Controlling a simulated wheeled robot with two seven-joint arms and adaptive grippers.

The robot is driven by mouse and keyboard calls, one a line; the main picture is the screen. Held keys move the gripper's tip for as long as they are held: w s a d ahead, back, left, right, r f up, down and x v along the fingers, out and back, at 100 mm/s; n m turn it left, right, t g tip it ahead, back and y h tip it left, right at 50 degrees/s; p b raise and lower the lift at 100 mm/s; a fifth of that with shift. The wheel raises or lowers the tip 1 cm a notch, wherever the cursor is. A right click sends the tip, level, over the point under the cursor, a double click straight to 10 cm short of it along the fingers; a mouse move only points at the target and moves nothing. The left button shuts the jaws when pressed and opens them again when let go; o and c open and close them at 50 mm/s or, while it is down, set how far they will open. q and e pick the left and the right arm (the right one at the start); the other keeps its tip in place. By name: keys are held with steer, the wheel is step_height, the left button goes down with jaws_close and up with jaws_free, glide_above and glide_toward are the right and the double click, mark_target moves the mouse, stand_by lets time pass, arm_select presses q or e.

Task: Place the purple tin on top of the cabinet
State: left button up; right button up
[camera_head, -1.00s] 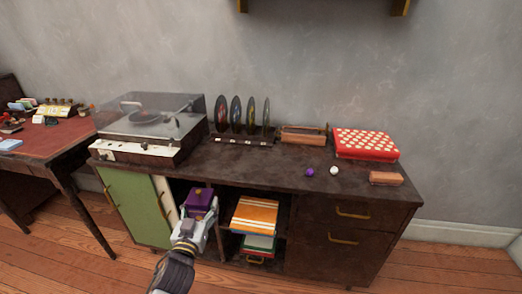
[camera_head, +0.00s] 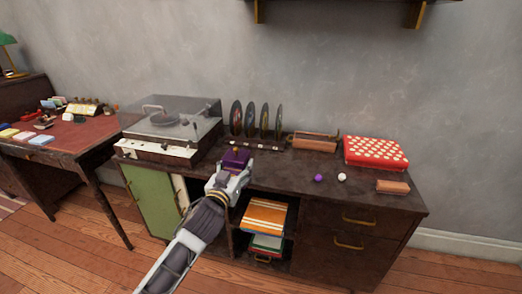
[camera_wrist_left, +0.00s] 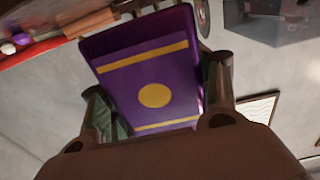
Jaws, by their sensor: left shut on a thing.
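The purple tin (camera_head: 236,160) is held by my left gripper (camera_head: 234,172), in front of the cabinet's front edge at about the height of its top. In the left wrist view the tin (camera_wrist_left: 150,75) fills the middle, purple with yellow bands and a yellow disc, between the two fingers (camera_wrist_left: 155,105). The dark cabinet (camera_head: 290,175) has bare top surface to the right of the tin. Whether the tin touches the top cannot be told. My right gripper is not in view.
A record player (camera_head: 168,130) stands on the cabinet's left. Behind the tin is a rack of records (camera_head: 264,122). A wooden holder (camera_head: 314,142), red spotted box (camera_head: 375,153), purple ball (camera_head: 318,178), white ball (camera_head: 342,177) and brown block (camera_head: 393,187) stand further right.

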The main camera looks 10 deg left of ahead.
arm_select(q)
steer(key=w+r+p, duration=0.5)
steer(key=w+r, duration=0.3)
steer(key=r, duration=0.4)
steer(key=w+f+p, duration=0.1)
steer(key=w+f, duration=0.4)
steer(key=f, duration=0.2)
steer(key=shift+w+a+f, duration=0.25)
steer(key=shift+w+f, duration=0.05)
steer(key=shift+w, duration=0.05)
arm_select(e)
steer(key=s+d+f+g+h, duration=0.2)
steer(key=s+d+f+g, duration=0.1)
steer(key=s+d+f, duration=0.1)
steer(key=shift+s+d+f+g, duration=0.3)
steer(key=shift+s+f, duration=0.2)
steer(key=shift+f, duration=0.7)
arm_select(q)
step_height(320, 180, down, 6)
steer(key=b, duration=0.1)
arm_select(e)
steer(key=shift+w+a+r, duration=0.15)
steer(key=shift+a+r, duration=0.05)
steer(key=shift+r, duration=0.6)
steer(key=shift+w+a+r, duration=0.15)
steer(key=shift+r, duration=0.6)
arm_select(q)
steer(key=shift+f, duration=0.1)
